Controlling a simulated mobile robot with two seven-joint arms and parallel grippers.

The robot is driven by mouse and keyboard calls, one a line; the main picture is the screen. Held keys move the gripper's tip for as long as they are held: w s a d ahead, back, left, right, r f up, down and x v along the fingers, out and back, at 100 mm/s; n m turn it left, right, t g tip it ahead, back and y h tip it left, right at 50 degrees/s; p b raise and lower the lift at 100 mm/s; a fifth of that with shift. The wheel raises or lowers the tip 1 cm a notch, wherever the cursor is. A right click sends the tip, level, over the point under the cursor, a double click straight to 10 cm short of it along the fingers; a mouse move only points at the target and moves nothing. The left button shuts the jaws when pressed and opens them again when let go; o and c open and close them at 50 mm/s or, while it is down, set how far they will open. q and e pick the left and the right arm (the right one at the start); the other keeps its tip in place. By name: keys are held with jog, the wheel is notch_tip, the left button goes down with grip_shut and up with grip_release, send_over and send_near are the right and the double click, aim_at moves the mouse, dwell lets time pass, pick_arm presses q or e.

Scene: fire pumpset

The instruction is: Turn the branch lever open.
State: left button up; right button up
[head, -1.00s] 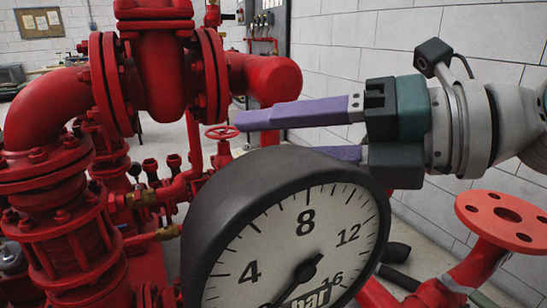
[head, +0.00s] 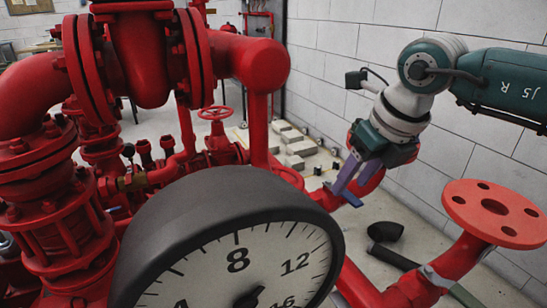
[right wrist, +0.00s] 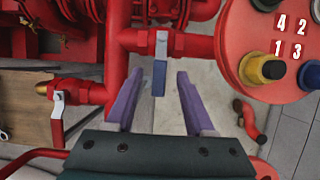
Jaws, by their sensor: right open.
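A valve lever with a grey-white stem and a blue grip (right wrist: 159,78) sits on a red pipe in the right wrist view; I take it as the branch lever. Its grip shows in the gap between my right gripper's fingertips (right wrist: 158,84). I cannot tell whether it is within the fingers' reach or just beyond. In the head view my right gripper (head: 357,180) points down at the right of centre, with purple fingers apart and empty. A small blue piece beside the fingertips there may be the lever grip. My left gripper is not in view.
A second lever with a red handle (right wrist: 56,122) is on a brass-ended pipe at left. A red disc (right wrist: 236,50) with numbered caps is at right. A large gauge (head: 235,255) fills the front, and a red flange (head: 495,212) stands at right.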

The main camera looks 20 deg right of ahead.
jog(key=shift+w+f, duration=0.3)
jog(key=shift+f, duration=0.35)
grip_shut()
dwell(1.0)
